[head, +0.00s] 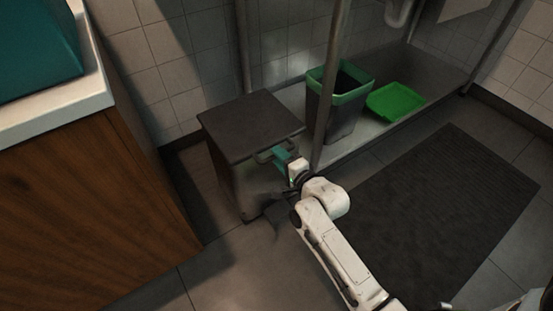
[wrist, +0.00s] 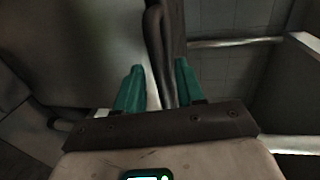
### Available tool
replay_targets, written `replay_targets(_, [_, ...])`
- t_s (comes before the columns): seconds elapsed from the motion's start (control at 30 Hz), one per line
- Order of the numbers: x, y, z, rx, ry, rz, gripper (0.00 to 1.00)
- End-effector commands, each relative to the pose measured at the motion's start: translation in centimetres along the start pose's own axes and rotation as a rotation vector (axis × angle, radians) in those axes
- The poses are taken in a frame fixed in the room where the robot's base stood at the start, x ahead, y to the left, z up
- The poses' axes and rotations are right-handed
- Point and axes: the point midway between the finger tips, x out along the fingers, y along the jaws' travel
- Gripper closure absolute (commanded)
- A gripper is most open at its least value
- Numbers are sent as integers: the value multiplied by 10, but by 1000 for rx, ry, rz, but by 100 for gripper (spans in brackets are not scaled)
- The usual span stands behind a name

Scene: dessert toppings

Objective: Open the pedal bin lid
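The pedal bin is a grey box with a flat dark lid (head: 250,125), and it stands beside the wooden counter in the head view. The lid lies level and closed on the body (head: 235,185). A handle (head: 268,152) sticks out at the lid's front edge. My gripper (head: 280,154) is at this handle, with its teal fingers close to it. In the wrist view my gripper (wrist: 159,85) has its fingers apart, and a dark bar (wrist: 167,45), apparently the handle, runs between them. Whether a finger touches the bar cannot be told.
A wooden counter (head: 90,195) with a white top stands at the left. A metal post (head: 331,85) rises just right of the bin. Behind it a green-rimmed bin (head: 340,108) and a green tray (head: 395,101) sit on a low shelf. A dark mat (head: 440,205) lies at the right.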

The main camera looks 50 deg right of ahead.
Motion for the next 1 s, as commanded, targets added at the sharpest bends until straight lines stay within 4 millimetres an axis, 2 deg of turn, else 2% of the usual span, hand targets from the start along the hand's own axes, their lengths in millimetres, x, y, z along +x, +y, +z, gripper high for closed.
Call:
replay_targets(0.03, [7, 2, 0, 0, 0, -2, 62])
replay_targets(0.2, [19, 0, 0, 0, 0, -1, 62])
replay_targets(0.53, [20, 0, 0, 0, 0, 1, 63])
replay_targets(0.9, [20, 0, 0, 0, 0, 1, 98])
replay_targets(1.0, [20, 0, 0, 0, 0, 1, 100])
